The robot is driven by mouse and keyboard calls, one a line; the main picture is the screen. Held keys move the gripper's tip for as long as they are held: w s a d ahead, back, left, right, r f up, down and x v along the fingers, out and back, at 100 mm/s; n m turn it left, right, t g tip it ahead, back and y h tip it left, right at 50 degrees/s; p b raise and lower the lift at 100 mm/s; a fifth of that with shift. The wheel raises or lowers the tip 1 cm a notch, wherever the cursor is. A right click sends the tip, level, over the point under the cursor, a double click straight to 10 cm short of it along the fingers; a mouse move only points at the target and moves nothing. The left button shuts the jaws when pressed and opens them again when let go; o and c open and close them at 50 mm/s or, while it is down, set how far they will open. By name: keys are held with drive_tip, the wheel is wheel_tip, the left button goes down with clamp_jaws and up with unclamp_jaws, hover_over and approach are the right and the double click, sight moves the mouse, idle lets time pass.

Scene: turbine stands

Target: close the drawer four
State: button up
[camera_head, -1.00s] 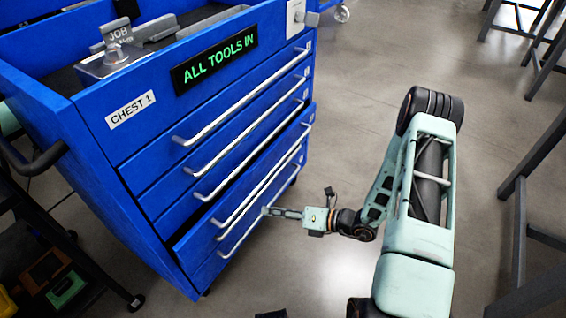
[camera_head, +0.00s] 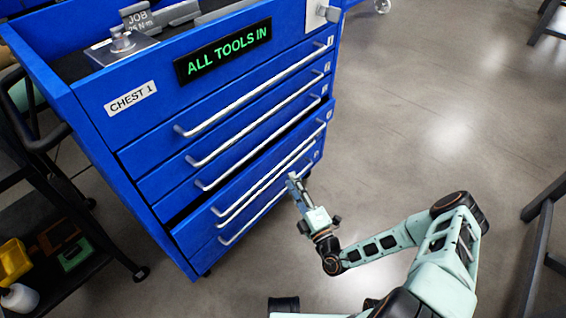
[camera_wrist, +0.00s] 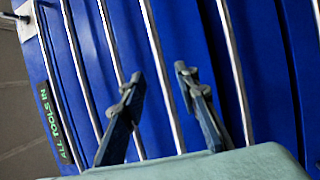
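The blue tool chest (camera_head: 150,130) carries a stack of drawers with long silver bar handles. Drawer four (camera_head: 250,180), fourth from the top, stands out from the others, with a dark gap above its front. Its handle (camera_head: 268,170) runs along the front. My gripper (camera_head: 291,177) is near the right part of the lower drawer fronts; contact cannot be told. In the wrist view my gripper (camera_wrist: 159,77) is open, its two fingers apart and pointing at the drawer fronts. A silver handle (camera_wrist: 155,50) shows between the fingers; nothing is held.
The chest bears a lit "ALL TOOLS IN" sign (camera_head: 222,52) and a "CHEST 1" label (camera_head: 131,98). A dark cart (camera_head: 60,210) with yellow items stands at the left. Open grey floor (camera_head: 420,130) lies to the right; a dark stand leg (camera_head: 540,220) is at the right edge.

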sight(281, 162)
drive_tip(key=b+x, duration=0.1)
drive_tip(key=x, duration=0.7)
drive_tip(key=shift+w+a+r, duration=0.15)
drive_tip(key=shift+w+a, duration=0.05)
drive_tip(key=shift+w, duration=0.05)
clamp_jaws()
